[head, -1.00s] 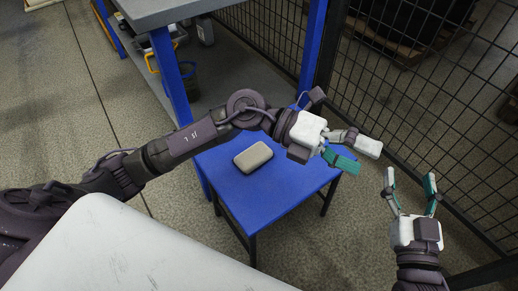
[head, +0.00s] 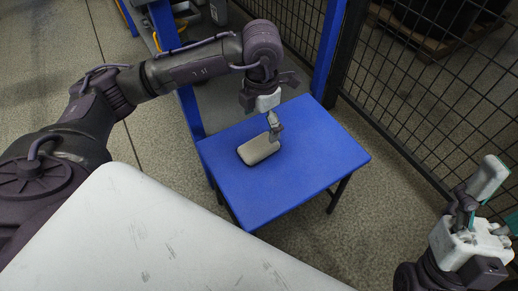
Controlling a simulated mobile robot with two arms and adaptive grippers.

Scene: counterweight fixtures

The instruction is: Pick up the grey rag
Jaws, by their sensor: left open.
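The grey rag (head: 258,150) lies as a beige-grey, rounded folded pad on the blue table (head: 300,165), near its left back part. My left gripper (head: 274,128) points down over the rag's right back end. It is open, and one finger shows in front of the other. The fingertips are close to the rag; I cannot tell whether they touch it. My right gripper (head: 495,205) is at the lower right, off the table, partly cut off by the picture edge; one finger points up and the opening between the fingers is unclear.
A black wire mesh fence (head: 435,110) runs along the right behind the table. A grey workbench with blue legs (head: 165,25) stands at the back left. My white body cover fills the lower left. The table's front and right are clear.

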